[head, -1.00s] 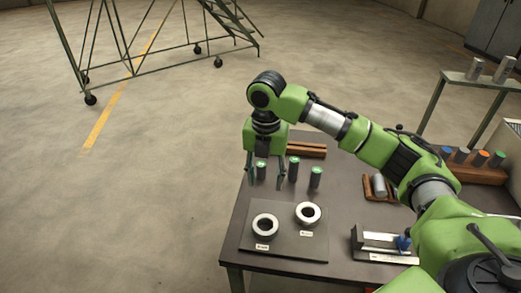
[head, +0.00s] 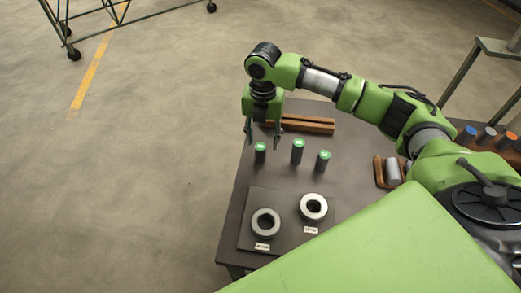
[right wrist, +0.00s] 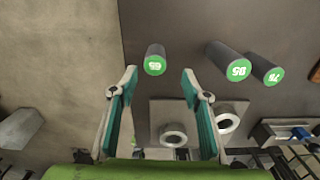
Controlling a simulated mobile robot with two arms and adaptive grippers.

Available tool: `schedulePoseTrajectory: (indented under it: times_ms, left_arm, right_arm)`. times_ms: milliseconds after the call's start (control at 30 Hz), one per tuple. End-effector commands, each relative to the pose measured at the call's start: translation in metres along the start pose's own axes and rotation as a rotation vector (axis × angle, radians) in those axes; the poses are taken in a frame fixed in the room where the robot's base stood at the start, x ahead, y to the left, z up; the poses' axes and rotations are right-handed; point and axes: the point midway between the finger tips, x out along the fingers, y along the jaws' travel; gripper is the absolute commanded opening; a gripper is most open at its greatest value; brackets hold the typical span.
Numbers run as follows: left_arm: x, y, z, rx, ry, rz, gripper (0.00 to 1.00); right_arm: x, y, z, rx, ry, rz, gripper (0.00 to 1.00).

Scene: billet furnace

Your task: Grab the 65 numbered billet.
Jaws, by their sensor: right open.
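Three dark billets with green numbered tops stand upright on the table. The left billet (head: 260,154) shows in the right wrist view (right wrist: 155,62), where its top appears to read 65. My right gripper (head: 263,140) is open and empty, fingers pointing down near the top of the left billet. In the right wrist view its fingertips (right wrist: 159,78) lie either side of that billet, apart from it. My left gripper is not in view.
A dark plate (head: 285,226) with two pale rings lies in front of the billets. Wooden blocks (head: 305,125) lie behind them. A wooden holder with a grey cylinder (head: 392,171) is to the right. A large green part of mine covers the lower right.

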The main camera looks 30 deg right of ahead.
Motion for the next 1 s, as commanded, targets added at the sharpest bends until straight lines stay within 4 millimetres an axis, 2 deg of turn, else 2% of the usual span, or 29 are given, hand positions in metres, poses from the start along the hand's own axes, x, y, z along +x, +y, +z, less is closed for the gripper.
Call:
schedulePoseTrajectory:
  times_ms: [167, 333, 500, 600, 833, 867, 1000]
  left_arm:
    - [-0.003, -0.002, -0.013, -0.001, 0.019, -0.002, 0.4]
    - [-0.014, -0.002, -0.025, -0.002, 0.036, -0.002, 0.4]
    - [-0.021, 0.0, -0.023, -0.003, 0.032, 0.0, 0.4]
    - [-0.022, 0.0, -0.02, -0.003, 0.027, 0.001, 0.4]
    - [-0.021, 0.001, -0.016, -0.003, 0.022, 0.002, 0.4]
    - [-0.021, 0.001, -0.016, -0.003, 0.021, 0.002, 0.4]
    - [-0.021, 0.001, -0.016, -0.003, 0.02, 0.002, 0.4]
  right_arm:
    - [0.013, 0.0, 0.0, 0.001, -0.001, 0.0, 0.43]
    - [0.03, 0.005, 0.002, 0.0, 0.002, -0.002, 0.43]
    - [0.055, 0.007, 0.004, 0.001, 0.001, -0.002, 0.43]
    - [0.063, 0.007, 0.004, -0.001, -0.001, -0.001, 0.43]
    - [0.065, 0.007, 0.004, -0.001, -0.002, 0.0, 0.43]
    - [0.065, 0.007, 0.004, -0.001, -0.002, 0.0, 0.38]
    - [0.065, 0.007, 0.004, -0.001, -0.002, 0.0, 0.02]
